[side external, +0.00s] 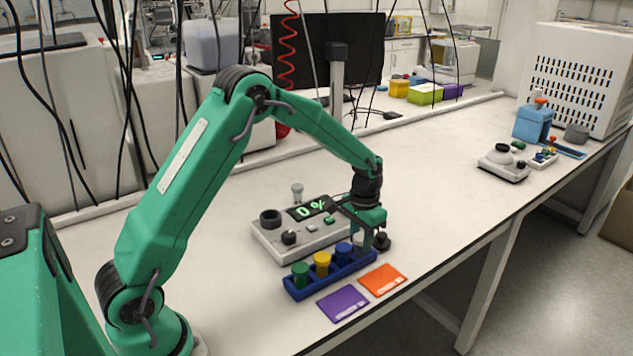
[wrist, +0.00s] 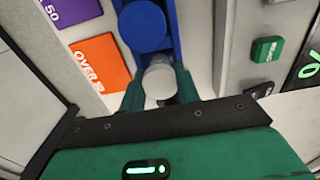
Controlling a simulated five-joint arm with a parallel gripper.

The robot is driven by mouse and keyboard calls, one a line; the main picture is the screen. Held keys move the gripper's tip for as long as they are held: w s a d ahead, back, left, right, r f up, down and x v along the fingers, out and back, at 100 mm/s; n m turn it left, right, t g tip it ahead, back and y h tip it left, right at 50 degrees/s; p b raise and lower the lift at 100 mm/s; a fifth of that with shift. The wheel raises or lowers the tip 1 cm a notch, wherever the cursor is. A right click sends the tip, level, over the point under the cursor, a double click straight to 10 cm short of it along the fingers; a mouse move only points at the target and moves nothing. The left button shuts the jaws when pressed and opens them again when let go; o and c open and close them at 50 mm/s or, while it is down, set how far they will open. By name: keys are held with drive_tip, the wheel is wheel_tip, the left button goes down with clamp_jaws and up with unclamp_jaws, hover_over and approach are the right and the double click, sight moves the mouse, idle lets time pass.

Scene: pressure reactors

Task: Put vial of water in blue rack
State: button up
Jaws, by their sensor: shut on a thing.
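The blue rack (side external: 330,275) lies near the table's front edge and holds vials with green (side external: 301,274), yellow (side external: 322,263) and blue (side external: 343,252) caps. My gripper (side external: 364,243) is down at the rack's right end. Its green fingers (wrist: 160,92) are shut on a pale-topped vial (wrist: 159,80), which looks like the vial of water. In the wrist view this vial is in line with the blue-capped vial (wrist: 142,25) at the end of the rack (wrist: 168,47). Its lower part is hidden, so I cannot tell how deep it sits.
A grey instrument (side external: 312,232) with a green "0 %" display stands just behind the rack. Purple (side external: 342,304) and orange (side external: 383,280) cards lie in front.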

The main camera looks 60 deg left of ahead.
drive_tip(key=shift+f, duration=0.15)
drive_tip(key=o, duration=1.6)
drive_tip(key=shift+r, duration=3.55)
